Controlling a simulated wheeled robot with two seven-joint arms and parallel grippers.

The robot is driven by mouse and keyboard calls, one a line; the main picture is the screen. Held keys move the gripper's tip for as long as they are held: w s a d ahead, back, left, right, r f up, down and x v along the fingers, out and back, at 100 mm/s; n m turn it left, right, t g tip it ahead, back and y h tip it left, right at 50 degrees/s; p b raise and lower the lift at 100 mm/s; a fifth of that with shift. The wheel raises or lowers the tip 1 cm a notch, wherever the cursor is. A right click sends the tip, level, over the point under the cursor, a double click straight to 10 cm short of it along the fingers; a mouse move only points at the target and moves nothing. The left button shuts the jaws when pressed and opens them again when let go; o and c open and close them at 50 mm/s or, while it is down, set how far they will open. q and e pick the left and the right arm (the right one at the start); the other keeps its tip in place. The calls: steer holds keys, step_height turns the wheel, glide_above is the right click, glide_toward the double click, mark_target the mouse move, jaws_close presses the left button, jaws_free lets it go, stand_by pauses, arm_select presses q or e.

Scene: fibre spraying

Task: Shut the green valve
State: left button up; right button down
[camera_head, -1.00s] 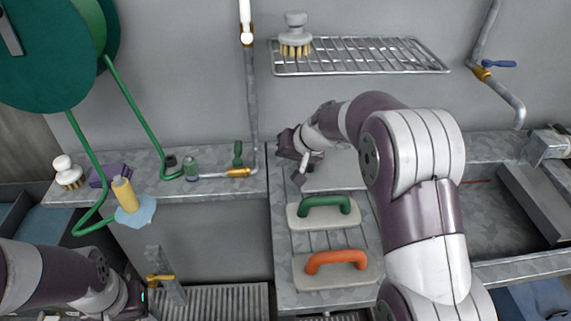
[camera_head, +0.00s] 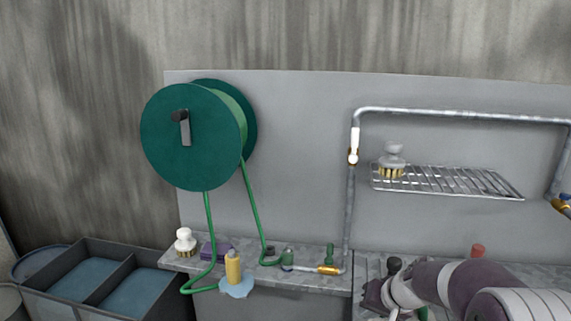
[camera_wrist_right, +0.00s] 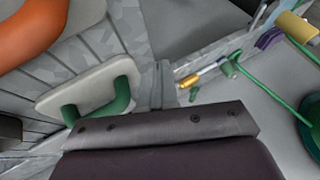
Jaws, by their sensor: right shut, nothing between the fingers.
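The green valve (camera_head: 329,254) is a small green lever standing up from a brass fitting (camera_head: 329,269) on the pipe along the counter. It also shows in the wrist view (camera_wrist_right: 229,67), beside its brass fitting, with the green hose close by. My right gripper (camera_head: 374,297) is at the lower right of the head view, to the right of the valve and apart from it. It is shut and empty. Its dark body (camera_wrist_right: 165,130) fills the lower middle of the wrist view. My left gripper is out of view.
A green hose reel (camera_head: 190,135) hangs on the wall; its hose (camera_head: 252,205) drops to the counter.

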steer(key=s+g+p, duration=0.1)
steer(key=s, duration=0.1)
steer(key=s+p, duration=0.1)
steer(key=shift+s+r+g+h+p, duration=0.2)
steer(key=shift+s+g+h+p, duration=0.1)
steer(key=shift+s+g+h, duration=0.1)
arm_select(q)
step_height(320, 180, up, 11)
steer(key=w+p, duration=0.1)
steer(key=p, duration=0.6)
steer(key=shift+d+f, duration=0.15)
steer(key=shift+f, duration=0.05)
arm_select(e)
steer(key=s+r+n+g+h, duration=0.2)
steer(key=s+r+n+g, duration=0.1)
steer(key=s, duration=1.6)
steer(key=shift+s+d+r+h, duration=0.15)
steer(key=shift+d+h, duration=0.15)
steer(key=shift+d, duration=0.05)
